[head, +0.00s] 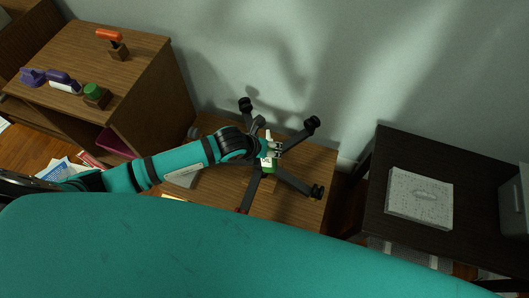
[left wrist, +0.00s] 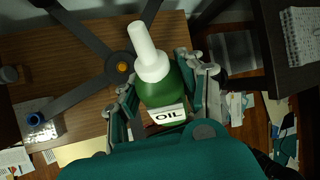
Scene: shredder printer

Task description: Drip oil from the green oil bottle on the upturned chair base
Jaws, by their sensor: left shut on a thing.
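The green oil bottle (left wrist: 158,90) has a white nozzle and a white OIL label. My left gripper (left wrist: 165,84) is shut around its body, with a finger on each side. In the head view my left gripper (head: 268,150) is over the middle of the chair base, and only a little of the bottle (head: 268,163) shows. The upturned chair base (head: 292,180) has dark arms with black casters and lies on a wooden table. In the left wrist view its hub (left wrist: 122,67) has an orange centre, just left of the nozzle. The gap between nozzle and hub is unclear. My right gripper is not in view.
A wooden cabinet (head: 135,70) at left carries an orange-handled tool (head: 110,35), purple items (head: 60,80) and a green-topped item (head: 93,91). A dark table (head: 385,180) at right holds a pale square block (head: 420,200). A blue ring-shaped item (left wrist: 35,119) shows at left in the wrist view.

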